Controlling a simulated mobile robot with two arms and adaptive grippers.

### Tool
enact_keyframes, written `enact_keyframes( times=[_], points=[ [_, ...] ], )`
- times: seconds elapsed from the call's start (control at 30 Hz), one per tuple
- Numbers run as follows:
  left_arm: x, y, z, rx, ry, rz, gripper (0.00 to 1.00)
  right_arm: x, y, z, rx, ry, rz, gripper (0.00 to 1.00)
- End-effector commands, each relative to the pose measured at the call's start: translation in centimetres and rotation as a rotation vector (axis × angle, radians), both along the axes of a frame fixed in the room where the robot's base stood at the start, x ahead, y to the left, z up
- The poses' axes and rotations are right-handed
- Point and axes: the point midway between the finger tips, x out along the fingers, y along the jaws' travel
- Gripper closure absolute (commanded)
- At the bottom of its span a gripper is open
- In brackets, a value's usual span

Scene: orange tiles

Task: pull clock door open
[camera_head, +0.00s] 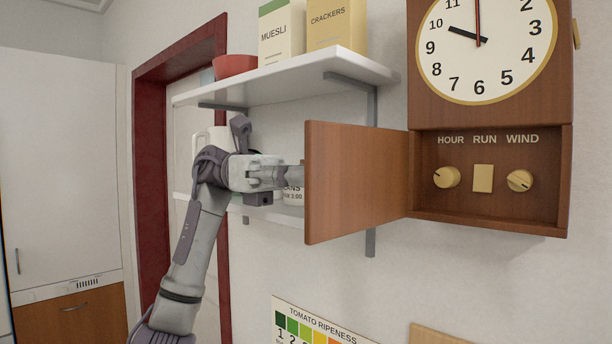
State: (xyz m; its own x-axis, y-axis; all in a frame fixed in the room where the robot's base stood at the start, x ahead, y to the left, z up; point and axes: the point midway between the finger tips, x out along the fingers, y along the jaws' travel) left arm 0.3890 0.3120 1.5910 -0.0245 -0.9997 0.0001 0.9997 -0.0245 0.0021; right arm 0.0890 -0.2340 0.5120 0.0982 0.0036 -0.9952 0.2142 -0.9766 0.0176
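The wooden wall clock (420,105) hangs at the upper right with its round white dial (485,65). Its lower door (355,180) stands wide open, swung out to the left on its left side. The open compartment (490,215) shows two round knobs and a square switch under the words HOUR, RUN and WIND. My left gripper (290,177) is at the left edge of the door, and its fingertips are hidden behind the door panel. I cannot tell whether it touches the door. My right gripper is not in view.
A white shelf (290,78) with a red bowl (235,66), a muesli box (281,35) and a crackers box (336,25) is above my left arm. A lower shelf is behind the arm. A tomato ripeness chart (310,325) is on the wall below.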

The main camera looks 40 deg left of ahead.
Motion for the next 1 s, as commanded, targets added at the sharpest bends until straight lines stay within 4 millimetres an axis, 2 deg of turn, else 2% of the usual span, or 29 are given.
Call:
enact_keyframes(
  times=[0.6,0.63,0.77,1.0],
  points=[
    [0.24,-0.06,0.06,-0.004,0.002,0.008,1.00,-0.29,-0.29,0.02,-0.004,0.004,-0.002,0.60],
    [0.24,-0.06,0.07,-0.004,0.002,0.008,0.87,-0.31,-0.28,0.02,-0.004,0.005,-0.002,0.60],
    [0.22,-0.07,0.05,-0.003,0.002,0.007,0.67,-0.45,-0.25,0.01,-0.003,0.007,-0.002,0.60],
    [0.17,-0.07,0.03,-0.002,0.001,0.006,0.67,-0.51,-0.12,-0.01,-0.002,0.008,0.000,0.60]
  ],
)
